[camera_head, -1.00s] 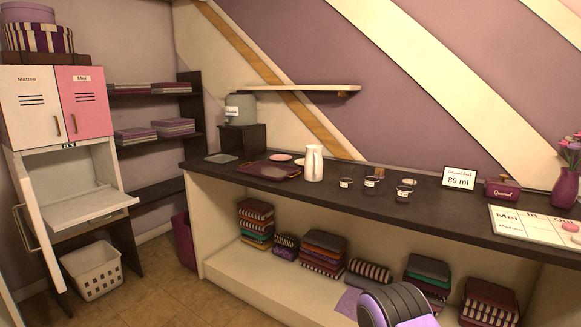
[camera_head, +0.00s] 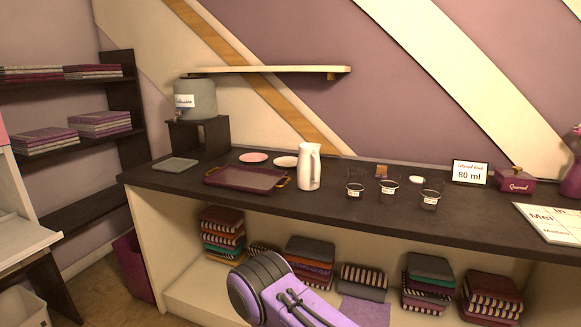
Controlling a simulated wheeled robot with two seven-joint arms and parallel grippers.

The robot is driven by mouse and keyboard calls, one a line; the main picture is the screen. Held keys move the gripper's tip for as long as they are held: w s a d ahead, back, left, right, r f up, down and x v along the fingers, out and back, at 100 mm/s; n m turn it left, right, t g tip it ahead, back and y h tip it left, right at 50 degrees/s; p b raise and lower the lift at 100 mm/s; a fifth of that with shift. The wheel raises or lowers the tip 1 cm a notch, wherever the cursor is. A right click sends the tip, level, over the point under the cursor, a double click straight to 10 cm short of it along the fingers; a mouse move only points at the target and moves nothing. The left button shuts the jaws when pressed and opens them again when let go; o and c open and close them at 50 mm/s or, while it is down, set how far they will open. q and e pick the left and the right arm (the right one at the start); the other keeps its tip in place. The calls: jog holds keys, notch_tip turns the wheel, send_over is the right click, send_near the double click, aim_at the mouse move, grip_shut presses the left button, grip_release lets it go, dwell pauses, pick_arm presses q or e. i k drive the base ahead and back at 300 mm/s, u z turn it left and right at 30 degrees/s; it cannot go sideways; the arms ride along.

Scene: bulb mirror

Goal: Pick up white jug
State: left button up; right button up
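The white jug (camera_head: 308,168) stands upright on the dark counter (camera_head: 240,200), near the middle of the view, with its handle on the right side. A purple and dark grey part of one of my arms shows at the bottom middle, in front of the shelf under the counter and well short of the jug. Neither of my grippers is in view. Nothing touches the jug.
A purple tray (camera_head: 244,180) with handles lies just left of the jug. Small labelled glasses (camera_head: 388,186) stand to its right. A grey dispenser (camera_head: 196,100) is on a dark stand. Folded cloth stacks (camera_head: 430,283) fill the shelf below.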

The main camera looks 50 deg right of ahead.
aim_at(307, 168)
jog(key=z, duration=0.3)
jog(key=i, duration=0.8)
jog(key=z, duration=0.55)
